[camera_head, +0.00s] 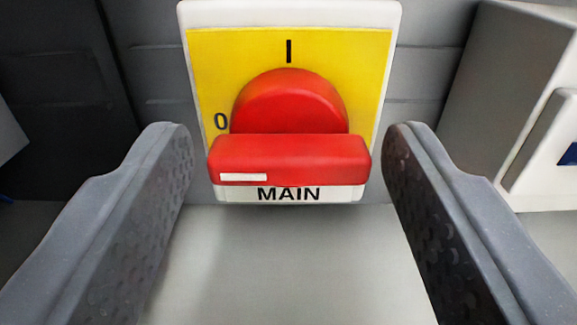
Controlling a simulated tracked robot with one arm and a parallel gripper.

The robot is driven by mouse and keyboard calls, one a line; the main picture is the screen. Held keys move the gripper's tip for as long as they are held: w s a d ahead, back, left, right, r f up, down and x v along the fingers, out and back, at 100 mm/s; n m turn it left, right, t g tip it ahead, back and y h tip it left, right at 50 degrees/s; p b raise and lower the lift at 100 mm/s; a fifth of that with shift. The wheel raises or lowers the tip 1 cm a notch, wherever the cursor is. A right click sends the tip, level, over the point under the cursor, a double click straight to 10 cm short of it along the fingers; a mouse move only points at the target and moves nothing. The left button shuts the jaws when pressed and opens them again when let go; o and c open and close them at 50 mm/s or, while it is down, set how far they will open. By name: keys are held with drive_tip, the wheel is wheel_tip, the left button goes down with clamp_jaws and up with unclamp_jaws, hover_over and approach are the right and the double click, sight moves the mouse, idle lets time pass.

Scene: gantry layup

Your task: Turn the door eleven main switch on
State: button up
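The main switch is a red rotary handle (288,158) on a yellow plate (212,62) with a white border. The plate is marked "I" at the top, "0" at the left and "MAIN" below. The handle's bar lies horizontally, and a white mark on the bar is at its left end, on the "0" side. My gripper (287,150) is open, with one grey finger on each side of the handle. Gaps show between both fingertips and the bar, so neither appears to touch it. No door number is visible.
A grey box with a white front (545,150) and a dark blue part stands at the right. A dark panel (55,90) is at the left. A plain pale grey surface (285,265) lies below the switch, between the fingers.

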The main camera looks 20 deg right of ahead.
drive_tip(key=c, duration=0.6)
drive_tip(key=shift+m, duration=0.3)
drive_tip(key=m, duration=0.3)
drive_tip(key=shift+d, duration=0.1)
drive_tip(key=m, duration=0.4)
drive_tip(key=m+p, duration=0.1)
drive_tip(key=m, duration=0.5)
drive_tip(key=shift+d, duration=0.1)
drive_tip(key=m, duration=0.3)
drive_tip(key=shift+f+m, duration=0.2)
drive_tip(key=shift+m, duration=0.4)
drive_tip(key=shift+d+f, duration=0.1)
drive_tip(key=shift+f, duration=0.05)
